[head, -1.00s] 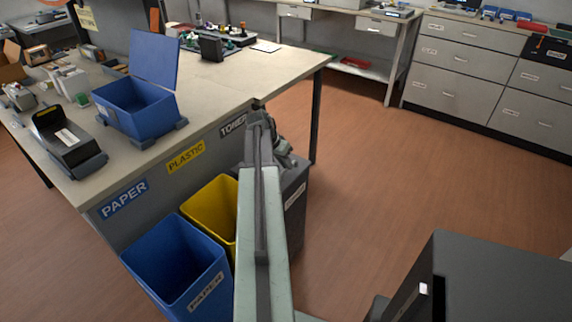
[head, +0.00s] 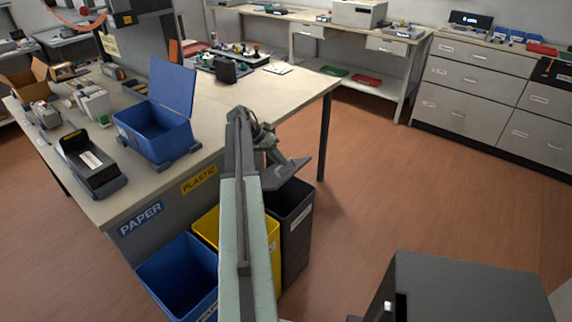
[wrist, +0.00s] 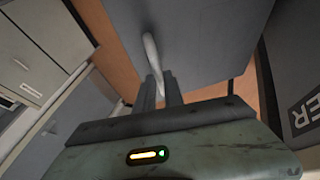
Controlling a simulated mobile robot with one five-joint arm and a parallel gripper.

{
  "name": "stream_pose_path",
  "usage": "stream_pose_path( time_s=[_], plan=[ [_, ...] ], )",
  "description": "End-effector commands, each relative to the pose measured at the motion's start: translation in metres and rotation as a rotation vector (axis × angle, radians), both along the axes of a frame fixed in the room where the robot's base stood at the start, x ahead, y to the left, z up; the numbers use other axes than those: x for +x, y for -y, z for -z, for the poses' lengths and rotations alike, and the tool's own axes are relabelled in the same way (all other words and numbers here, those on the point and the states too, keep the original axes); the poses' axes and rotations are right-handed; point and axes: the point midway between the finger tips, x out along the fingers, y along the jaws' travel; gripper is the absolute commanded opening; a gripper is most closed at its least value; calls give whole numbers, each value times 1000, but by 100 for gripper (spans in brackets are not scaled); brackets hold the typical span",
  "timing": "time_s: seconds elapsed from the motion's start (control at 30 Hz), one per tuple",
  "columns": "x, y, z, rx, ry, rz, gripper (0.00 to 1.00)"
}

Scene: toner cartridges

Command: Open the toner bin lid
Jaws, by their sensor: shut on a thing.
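The toner bin (head: 296,238) is the dark grey bin to the right of the yellow bin. Its grey lid (head: 288,172) is raised and tilted, and the bin's dark mouth shows below it. My gripper (head: 268,152) is at the lid, partly hidden by my arm. In the wrist view, my gripper (wrist: 160,88) is shut on the pale curved lid handle (wrist: 151,50). The lid (wrist: 215,45) fills the upper middle of that view as a flat grey panel.
A yellow bin (head: 207,228) and a blue paper bin (head: 180,275) stand left of the toner bin, beside the workbench (head: 285,88). An open blue box (head: 155,135) sits on the bench. The floor (head: 400,190) to the right is clear.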

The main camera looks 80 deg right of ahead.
Motion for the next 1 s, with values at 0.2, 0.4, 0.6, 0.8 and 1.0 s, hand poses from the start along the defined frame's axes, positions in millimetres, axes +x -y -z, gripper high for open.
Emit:
stream_pose_path(
  time_s=[0.2,0.4,0.6,0.8,1.0],
  plan=[
    [44,20,-23,0,26,-7,0],
    [75,35,-34,1,25,-4,0],
    [99,47,-38,3,25,0,0],
    [114,55,-38,3,24,4,0],
    [122,58,-39,5,24,6,0]
  ],
)
